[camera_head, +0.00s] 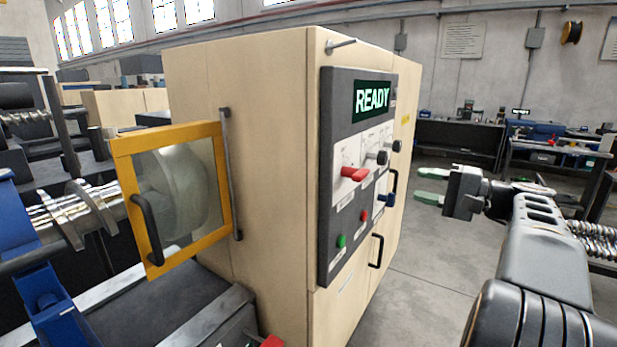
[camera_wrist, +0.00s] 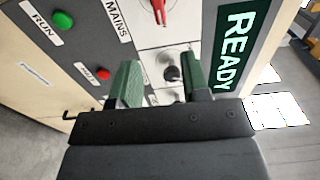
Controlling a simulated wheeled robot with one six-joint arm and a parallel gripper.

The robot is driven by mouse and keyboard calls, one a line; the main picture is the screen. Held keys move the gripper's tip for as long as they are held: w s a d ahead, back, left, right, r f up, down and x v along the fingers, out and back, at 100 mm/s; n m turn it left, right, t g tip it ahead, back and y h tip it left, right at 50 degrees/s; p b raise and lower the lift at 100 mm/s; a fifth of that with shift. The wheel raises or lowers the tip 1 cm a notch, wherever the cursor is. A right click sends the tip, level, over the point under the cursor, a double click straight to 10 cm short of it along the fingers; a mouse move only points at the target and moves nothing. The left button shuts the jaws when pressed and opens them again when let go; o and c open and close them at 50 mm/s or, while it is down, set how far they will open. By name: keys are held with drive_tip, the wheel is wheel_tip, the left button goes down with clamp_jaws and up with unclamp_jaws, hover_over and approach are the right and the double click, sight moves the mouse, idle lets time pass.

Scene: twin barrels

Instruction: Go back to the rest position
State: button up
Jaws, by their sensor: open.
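My gripper (camera_head: 432,186) is open and empty in the head view, to the right of the machine's control panel (camera_head: 340,255) and apart from it. In the wrist view its two green fingers (camera_wrist: 160,85) stand spread in front of the panel. The panel has a green READY display (camera_head: 372,99), a red switch handle (camera_head: 354,173), dark knobs (camera_head: 382,157), a green button (camera_head: 341,240) and a red button (camera_head: 364,216). In the wrist view the green RUN button (camera_wrist: 63,20) and the red button (camera_wrist: 103,74) show on the left.
The beige machine cabinet (camera_head: 245,90) fills the middle. A yellow-framed window guard (camera_head: 122,165) with a black handle stands at its left, by a metal shaft (camera_head: 75,215). Floor (camera_head: 430,270) is clear right of the cabinet. Workbenches (camera_head: 455,140) stand at the back right.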

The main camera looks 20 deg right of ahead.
wheel_tip(320, 180, down, 17)
drive_tip(key=s+a+m+g+h, duration=0.2)
drive_tip(key=a+m+g+h, duration=0.1)
drive_tip(key=g+h, duration=0.25)
drive_tip(key=s+a+f+n+g+h+p, duration=0.1)
drive_tip(key=s+a+f+n+g+h, duration=0.1)
drive_tip(key=s+a+n, duration=0.3)
drive_tip(key=s+a+f+n+g+h+p, duration=0.2)
drive_tip(key=s+a+f+n+h, duration=0.2)
drive_tip(key=a, duration=0.9)
drive_tip(key=s+f+n, duration=0.1)
drive_tip(key=n, duration=0.2)
drive_tip(key=shift+s+a+f+n, duration=0.15)
drive_tip(key=shift+s+f+n, duration=0.1)
drive_tip(key=shift+s+n, duration=0.05)
drive_tip(key=shift+h, duration=0.25)
